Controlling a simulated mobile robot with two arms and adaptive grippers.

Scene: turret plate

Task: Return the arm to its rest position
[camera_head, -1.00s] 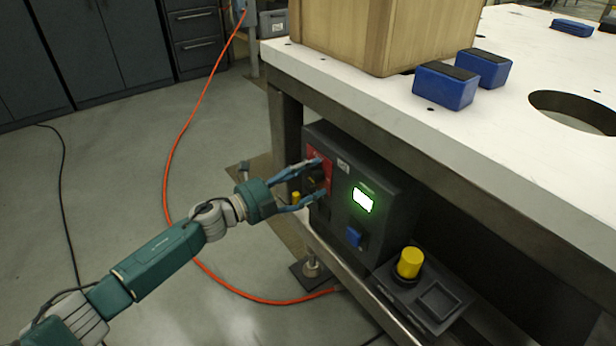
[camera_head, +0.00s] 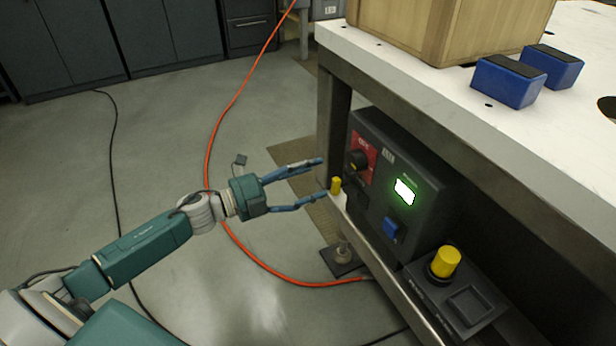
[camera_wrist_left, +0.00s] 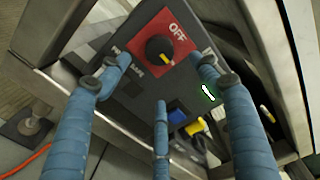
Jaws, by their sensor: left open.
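My left gripper (camera_head: 318,179) is open and empty in the head view, its blue fingers pointing right toward the dark control box (camera_head: 375,215) under the table. A gap lies between the fingertips and the red panel (camera_head: 364,149) with its black rotary knob (camera_head: 358,160). In the left wrist view the open fingers (camera_wrist_left: 165,80) spread around the view of the box, and the knob (camera_wrist_left: 160,51) shows on the red panel below the word OFF. The box's small screen (camera_head: 405,191) glows greenish white. My right gripper is not in view.
The white table (camera_head: 440,85) overhangs the box and carries a wooden crate (camera_head: 405,25) and blue blocks (camera_head: 508,82). A yellow knob (camera_head: 446,262) stands on a lower unit. An orange cable (camera_head: 213,135) crosses the floor. The floor left of the table is mostly open.

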